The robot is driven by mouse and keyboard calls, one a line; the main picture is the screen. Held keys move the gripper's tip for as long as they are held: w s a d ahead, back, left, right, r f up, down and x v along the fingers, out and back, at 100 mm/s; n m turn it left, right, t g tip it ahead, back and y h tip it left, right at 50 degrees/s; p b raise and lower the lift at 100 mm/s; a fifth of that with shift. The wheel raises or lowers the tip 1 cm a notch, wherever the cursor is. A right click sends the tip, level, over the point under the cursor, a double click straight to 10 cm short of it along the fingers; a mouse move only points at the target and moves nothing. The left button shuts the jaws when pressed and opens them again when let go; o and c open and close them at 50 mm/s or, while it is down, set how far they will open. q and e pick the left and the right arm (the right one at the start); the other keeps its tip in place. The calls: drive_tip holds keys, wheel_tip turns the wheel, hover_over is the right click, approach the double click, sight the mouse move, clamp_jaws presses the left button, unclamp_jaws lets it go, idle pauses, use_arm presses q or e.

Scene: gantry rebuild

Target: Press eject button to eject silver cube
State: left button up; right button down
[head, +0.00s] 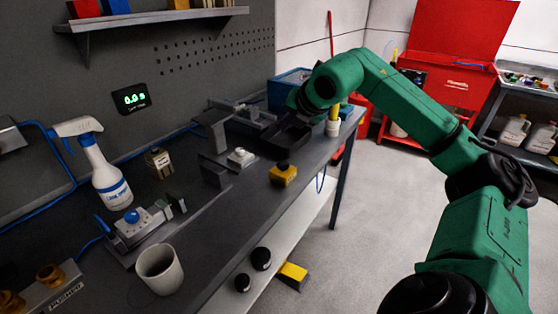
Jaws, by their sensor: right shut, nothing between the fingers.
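A yellow box with a black button on top (283,175) stands near the bench's front edge. A small silver-white piece (240,156) sits on a grey fixture left of it; I cannot tell whether it is the silver cube. My right arm reaches in from the right. My right gripper (297,106) is shut and empty above the dark open tray (287,140), behind and apart from the yellow box. The fingertips are small and dark against the tray, so their exact height is unclear. My left gripper is not in view.
A spray bottle (107,180), a fixture with a blue knob (133,225) and a white cup (160,269) stand at left. A blue box (288,85) is behind my gripper. A yellow-and-black item (292,274) is below the bench edge. The floor at right is open.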

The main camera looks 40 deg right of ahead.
sight(285, 166)
wheel_tip(285, 166, down, 9)
drive_tip(key=b, duration=0.8)
drive_tip(key=shift+s+a+b, duration=0.1)
drive_tip(key=shift+b, duration=0.3)
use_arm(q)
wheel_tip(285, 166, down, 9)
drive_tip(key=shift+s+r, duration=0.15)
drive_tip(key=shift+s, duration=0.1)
use_arm(e)
drive_tip(key=shift+r, duration=0.1)
idle(0.5)
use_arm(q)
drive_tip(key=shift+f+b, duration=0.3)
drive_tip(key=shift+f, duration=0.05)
use_arm(e)
drive_tip(key=shift+f, duration=0.35)
